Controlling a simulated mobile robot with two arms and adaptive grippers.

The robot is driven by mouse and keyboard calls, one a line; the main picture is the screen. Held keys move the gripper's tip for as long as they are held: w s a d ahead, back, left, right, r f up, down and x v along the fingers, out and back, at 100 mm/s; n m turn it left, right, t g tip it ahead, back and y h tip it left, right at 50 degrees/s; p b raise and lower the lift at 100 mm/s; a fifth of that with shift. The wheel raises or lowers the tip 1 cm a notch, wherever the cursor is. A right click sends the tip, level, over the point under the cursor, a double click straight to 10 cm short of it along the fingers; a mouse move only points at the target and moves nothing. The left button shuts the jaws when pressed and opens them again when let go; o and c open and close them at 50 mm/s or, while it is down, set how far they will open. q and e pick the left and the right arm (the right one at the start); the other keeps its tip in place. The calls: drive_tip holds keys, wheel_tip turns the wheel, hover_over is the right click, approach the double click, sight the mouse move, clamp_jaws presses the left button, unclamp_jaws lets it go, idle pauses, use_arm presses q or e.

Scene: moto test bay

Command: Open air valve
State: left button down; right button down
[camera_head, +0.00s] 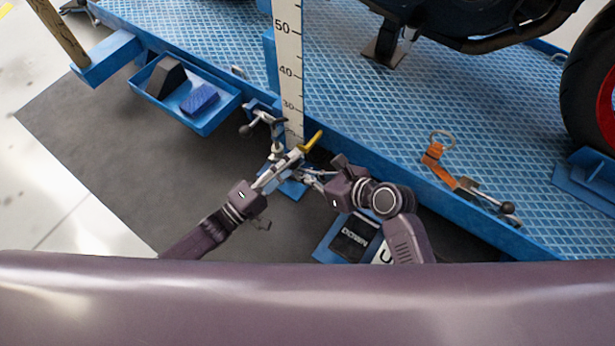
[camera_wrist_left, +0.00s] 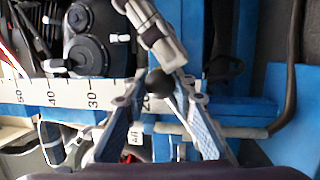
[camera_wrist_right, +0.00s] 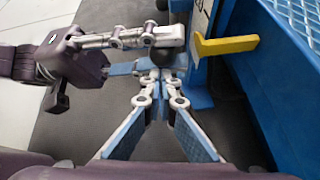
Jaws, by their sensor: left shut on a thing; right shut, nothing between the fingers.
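The yellow lever (camera_head: 311,142) of the air valve sits at the platform edge by the foot of the ruler post. It sticks out sideways in the right wrist view (camera_wrist_right: 226,46). My left gripper (camera_head: 298,153) is close to it, on its left. In the left wrist view a black ball knob (camera_wrist_left: 159,87) lies between the fingers of my left gripper (camera_wrist_left: 160,100), which seems shut on it. My right gripper (camera_head: 305,172) is just below the yellow lever; its fingertips (camera_wrist_right: 157,76) meet with nothing between them, apart from the lever.
A white ruler post (camera_head: 289,60) rises behind the grippers. A clamp with a black knob (camera_head: 262,122) is to their left. A blue tray (camera_head: 215,118) holds two blocks. An orange clamp (camera_head: 448,172) is on the blue platform (camera_head: 345,105). A motorcycle wheel (camera_head: 590,85) stands right.

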use_arm(q)
drive_tip(key=shift+s+d, duration=0.1)
drive_tip(key=shift+s, duration=0.05)
drive_tip(key=shift+s+d+f, duration=0.1)
use_arm(e)
drive_tip(key=shift+w+a+r, duration=0.25)
drive_tip(key=shift+r, duration=0.2)
drive_tip(key=shift+w+a+r, duration=0.2)
drive_tip(key=shift+r, duration=0.25)
use_arm(q)
drive_tip(key=c, duration=1.6)
unclamp_jaws()
use_arm(e)
drive_tip(key=shift+r, duration=0.1)
use_arm(q)
drive_tip(key=shift+a, duration=0.2)
use_arm(e)
drive_tip(key=shift+f, duration=0.2)
